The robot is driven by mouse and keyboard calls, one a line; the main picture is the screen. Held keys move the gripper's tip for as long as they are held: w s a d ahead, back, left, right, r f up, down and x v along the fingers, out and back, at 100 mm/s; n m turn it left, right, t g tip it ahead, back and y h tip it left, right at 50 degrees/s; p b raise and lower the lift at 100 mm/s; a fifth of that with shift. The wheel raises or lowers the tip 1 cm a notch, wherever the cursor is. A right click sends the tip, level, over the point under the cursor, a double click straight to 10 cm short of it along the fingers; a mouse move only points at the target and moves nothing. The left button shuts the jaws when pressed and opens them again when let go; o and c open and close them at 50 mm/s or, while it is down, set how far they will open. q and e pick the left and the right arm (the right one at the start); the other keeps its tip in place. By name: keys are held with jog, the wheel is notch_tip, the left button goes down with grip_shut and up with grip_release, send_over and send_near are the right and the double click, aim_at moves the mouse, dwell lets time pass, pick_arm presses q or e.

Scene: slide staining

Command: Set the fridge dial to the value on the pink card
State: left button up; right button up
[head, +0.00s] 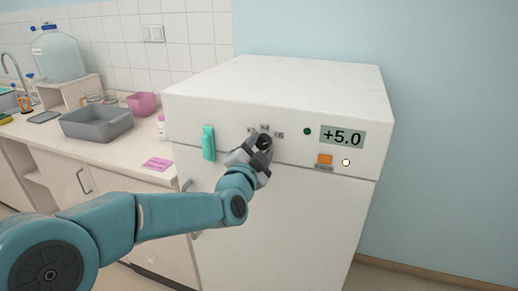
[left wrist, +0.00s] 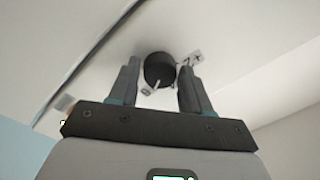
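The fridge dial is a black round knob (head: 264,141) on the front panel of the white fridge (head: 270,80). It also shows in the left wrist view (left wrist: 158,68). My left gripper (head: 259,147) is at the dial, with its fingers (left wrist: 158,80) on either side of the knob. They look open, with a narrow gap on the left side. The display (head: 342,136) reads +5.0. The pink card (head: 157,164) lies on the counter near the fridge; its writing is too small to read. My right gripper is not in view.
A teal handle (head: 208,143) is left of the dial; an orange button (head: 325,159) and a dark green light (head: 307,131) are to its right.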

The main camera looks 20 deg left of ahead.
pick_arm(q)
jog(key=shift+o, duration=0.8)
jog(key=shift+s, duration=0.3)
jog(key=s+b, duration=0.2)
jog(key=s, duration=1.3)
jog(key=shift+s+f, duration=0.4)
jog(key=shift+f, duration=0.05)
